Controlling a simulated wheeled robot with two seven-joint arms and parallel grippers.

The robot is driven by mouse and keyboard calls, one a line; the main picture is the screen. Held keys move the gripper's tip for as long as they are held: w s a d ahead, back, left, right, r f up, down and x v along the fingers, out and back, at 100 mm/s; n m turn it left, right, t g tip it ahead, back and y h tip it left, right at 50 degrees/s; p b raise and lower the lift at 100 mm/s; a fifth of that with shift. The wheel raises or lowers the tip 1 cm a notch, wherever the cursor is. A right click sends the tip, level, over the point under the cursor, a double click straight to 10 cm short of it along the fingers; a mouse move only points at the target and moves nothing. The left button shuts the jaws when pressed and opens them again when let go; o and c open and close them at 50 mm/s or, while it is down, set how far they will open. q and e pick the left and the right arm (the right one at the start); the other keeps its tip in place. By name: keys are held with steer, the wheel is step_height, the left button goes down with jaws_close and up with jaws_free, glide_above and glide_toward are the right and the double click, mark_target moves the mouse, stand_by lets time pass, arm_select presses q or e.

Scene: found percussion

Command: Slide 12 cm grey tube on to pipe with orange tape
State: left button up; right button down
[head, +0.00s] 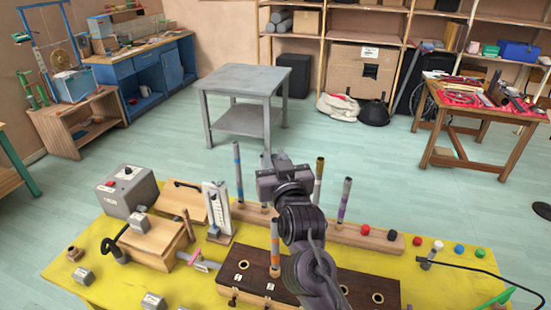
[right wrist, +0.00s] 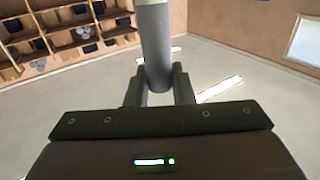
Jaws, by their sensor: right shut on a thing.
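My right gripper (right wrist: 158,85) is shut on a grey tube (right wrist: 155,45), which stands between its fingers in the right wrist view. In the head view my right gripper (head: 268,172) is raised over the far side of the yellow table, and its wrist hides most of the tube. The pipe with orange tape (head: 275,236) stands upright at the dark wooden block, left of my right forearm and nearer the camera than the gripper. The tube is apart from this pipe. My left gripper is not in view.
Pipes with blue tape (head: 238,172), yellow tape (head: 317,184) and purple tape (head: 344,198) stand upright at a wooden rail (head: 372,238). The dark block (head: 335,288) lies in front. A white gauge stand (head: 217,210) and grey box (head: 127,190) are on the left.

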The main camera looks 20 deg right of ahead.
steer(key=shift+s+f+b, duration=0.1)
steer(key=shift+f+b, duration=0.8)
steer(key=shift+f, duration=0.6)
steer(key=shift+f+b, duration=0.8)
steer(key=shift+f, duration=0.45)
steer(key=shift+p, duration=0.65)
steer(key=shift+f+b, duration=0.9)
steer(key=shift+f, duration=0.75)
steer(key=c, duration=1.2)
jaws_free()
steer(key=shift+o, duration=0.2)
